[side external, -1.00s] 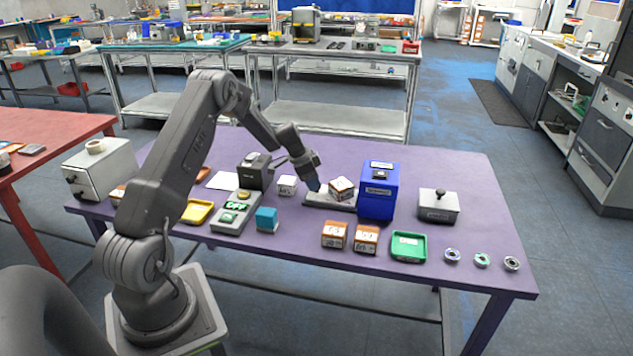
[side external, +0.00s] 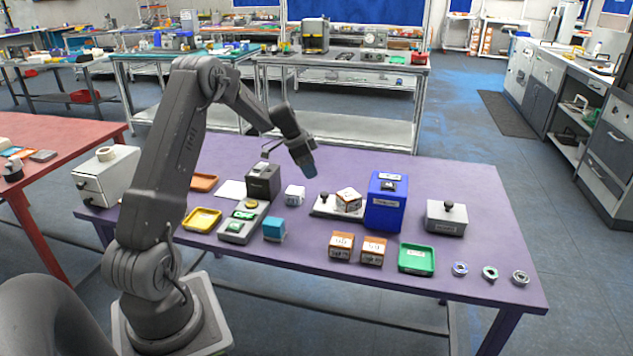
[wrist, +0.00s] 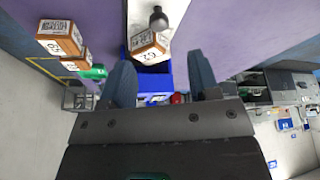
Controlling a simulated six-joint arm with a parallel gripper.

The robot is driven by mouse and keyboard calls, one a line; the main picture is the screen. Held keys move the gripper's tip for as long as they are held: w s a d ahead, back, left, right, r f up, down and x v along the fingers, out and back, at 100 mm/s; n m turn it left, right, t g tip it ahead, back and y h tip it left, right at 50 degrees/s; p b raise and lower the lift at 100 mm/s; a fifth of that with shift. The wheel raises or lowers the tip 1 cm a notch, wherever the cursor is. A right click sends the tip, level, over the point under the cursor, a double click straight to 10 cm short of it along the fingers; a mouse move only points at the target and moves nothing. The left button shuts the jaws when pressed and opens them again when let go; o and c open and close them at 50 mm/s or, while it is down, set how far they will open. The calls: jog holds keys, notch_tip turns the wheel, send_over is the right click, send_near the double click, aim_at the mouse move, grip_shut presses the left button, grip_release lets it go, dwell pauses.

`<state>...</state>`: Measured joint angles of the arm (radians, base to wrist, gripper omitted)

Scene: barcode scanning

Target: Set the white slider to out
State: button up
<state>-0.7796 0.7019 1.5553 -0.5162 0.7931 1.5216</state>
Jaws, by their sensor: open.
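The white slider (side external: 323,211) is a flat pale strip on the purple table, extending left from the blue housing (side external: 384,207). A dark round knob (side external: 324,197) stands near its left end. A white and orange labelled box (side external: 349,198) rests on it beside the housing. The wrist view shows the slider (wrist: 138,12), its knob (wrist: 158,18) and the box (wrist: 150,46) at the top. My gripper (side external: 309,173) is above the table, up and left of the knob and apart from it. Its fingers (wrist: 162,78) are open and empty.
A grey box with a dark knob (side external: 446,217) is right of the housing. Two orange-white boxes (side external: 341,246) and a green tray (side external: 417,258) are in front. A white cube (side external: 295,196) and dark device (side external: 263,180) are at left. The table's back right is clear.

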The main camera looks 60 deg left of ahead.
jog(key=shift+v, duration=2.05)
jog(key=s+d+r+n, duration=0.15)
jog(key=d+r, duration=0.25)
jog(key=d, duration=0.4)
jog(key=s+d+r, duration=0.3)
jog(key=d+r, duration=0.2)
jog(key=d, duration=0.3)
jog(key=s+d+r, duration=0.2)
jog(key=d+r, duration=0.2)
jog(key=d, duration=0.3)
jog(key=s+d+n+t+y, duration=0.1)
jog(key=s+d+n, duration=0.2)
jog(key=s+d, duration=0.9)
jog(key=s, duration=0.5)
jog(key=shift+d+t+y, duration=0.3)
jog(key=shift+d, duration=0.1)
